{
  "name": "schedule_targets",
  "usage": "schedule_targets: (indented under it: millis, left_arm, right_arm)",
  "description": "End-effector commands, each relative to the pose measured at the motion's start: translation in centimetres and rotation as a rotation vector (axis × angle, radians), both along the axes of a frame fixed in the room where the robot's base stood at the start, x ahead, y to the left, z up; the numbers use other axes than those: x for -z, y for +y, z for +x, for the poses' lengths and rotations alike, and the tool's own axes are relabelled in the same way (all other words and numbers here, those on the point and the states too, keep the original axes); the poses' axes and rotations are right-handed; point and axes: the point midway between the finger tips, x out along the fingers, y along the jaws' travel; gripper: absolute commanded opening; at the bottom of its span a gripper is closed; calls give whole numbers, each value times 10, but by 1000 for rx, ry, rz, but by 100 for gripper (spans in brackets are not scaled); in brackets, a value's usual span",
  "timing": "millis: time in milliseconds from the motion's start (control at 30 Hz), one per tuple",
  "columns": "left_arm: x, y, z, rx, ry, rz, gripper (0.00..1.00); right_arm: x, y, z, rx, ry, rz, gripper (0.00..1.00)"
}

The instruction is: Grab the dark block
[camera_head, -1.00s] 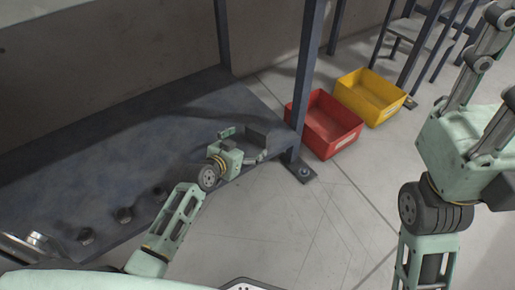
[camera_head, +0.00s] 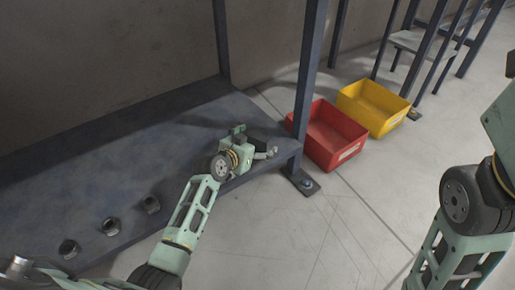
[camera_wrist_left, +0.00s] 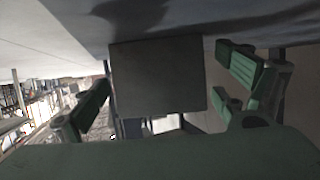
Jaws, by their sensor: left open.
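The dark block (camera_head: 259,143) stands near the front right corner of the blue-grey platform. My left gripper (camera_head: 254,141) is open, with one finger on each side of the block. The gripper's body partly hides the block in the head view. In the left wrist view the block (camera_wrist_left: 157,76) is a dark square face between the green finger pads of the left gripper (camera_wrist_left: 165,90).
A blue-grey post (camera_head: 307,90) rises at the platform's right corner. A red bin (camera_head: 328,137) and a yellow bin (camera_head: 371,107) stand on the floor beyond it. The floor in front is clear.

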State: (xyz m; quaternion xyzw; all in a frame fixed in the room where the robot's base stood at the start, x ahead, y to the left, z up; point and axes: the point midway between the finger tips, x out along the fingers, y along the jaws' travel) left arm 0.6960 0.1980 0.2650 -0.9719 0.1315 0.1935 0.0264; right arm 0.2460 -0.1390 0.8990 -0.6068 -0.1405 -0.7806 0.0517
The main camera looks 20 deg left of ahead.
Motion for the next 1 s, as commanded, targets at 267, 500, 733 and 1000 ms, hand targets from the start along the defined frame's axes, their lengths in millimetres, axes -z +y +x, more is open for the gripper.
schedule_targets:
  millis: [267,500,733,1000]
  left_arm:
    - [1,-1,3,0,1,0,92]
    - [1,-1,3,0,1,0,75]
    - [1,-1,3,0,1,0,55]
    - [1,-1,3,0,1,-1,31]
  right_arm:
    - [-2,0,-3,1,-8,-1,31]
    - [-1,0,-2,1,-8,-1,31]
    - [-1,0,-2,1,-8,-1,31]
    - [-1,0,-2,1,-8,-1,31]
